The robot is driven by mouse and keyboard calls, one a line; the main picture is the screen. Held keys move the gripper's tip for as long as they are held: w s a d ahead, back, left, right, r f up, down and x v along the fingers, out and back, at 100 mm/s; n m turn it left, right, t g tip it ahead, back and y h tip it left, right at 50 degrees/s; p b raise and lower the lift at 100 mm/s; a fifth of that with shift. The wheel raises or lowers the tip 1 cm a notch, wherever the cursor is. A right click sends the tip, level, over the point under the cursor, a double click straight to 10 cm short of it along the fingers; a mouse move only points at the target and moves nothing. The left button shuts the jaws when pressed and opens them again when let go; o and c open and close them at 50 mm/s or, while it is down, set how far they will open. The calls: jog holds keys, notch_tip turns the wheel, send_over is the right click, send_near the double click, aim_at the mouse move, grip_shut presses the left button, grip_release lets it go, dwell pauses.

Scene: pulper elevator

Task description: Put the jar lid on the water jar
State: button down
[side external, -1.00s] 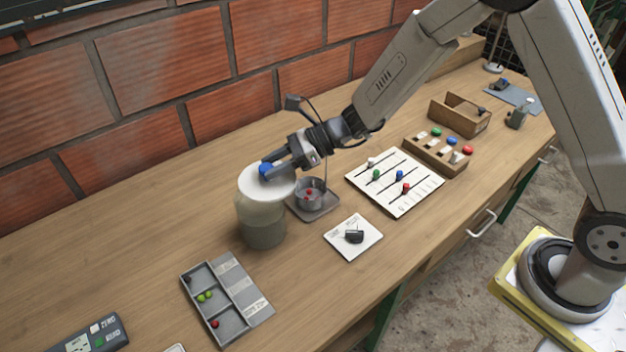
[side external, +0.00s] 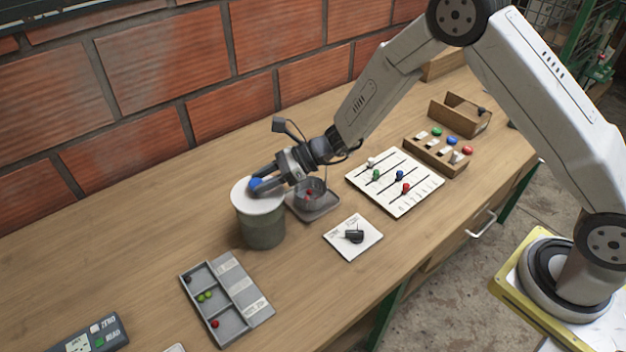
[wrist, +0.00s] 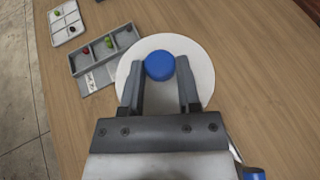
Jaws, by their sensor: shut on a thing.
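The jar lid (side external: 260,203) is a white disc with a blue knob (side external: 256,183) on top. My gripper (side external: 262,186) is shut on the knob, coming in from the upper right. The water jar (side external: 263,232) stands upright on the bench, with a dark green-grey body. The lid lies over the jar's mouth, low against its top and roughly level. Whether it is fully seated is hard to tell. In the wrist view the blue knob (wrist: 160,66) sits between the fingertips, over the white lid (wrist: 202,68), which hides the jar.
A small grey stand with a cup (side external: 312,193) is close to the jar's right. A white card with a black knob (side external: 353,237) and a slider board (side external: 395,182) lie farther right. A grey compartment tray (side external: 227,300) lies in front. A brick wall runs behind.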

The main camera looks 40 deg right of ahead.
jog(key=shift+f, duration=0.7)
jog(key=shift+c, duration=1.6)
grip_release()
jog(key=shift+d+r, duration=0.1)
jog(key=shift+s+d+r, duration=0.15)
jog(key=shift+d, duration=0.25)
jog(key=v, duration=1.1)
jog(key=shift+s+a, duration=0.1)
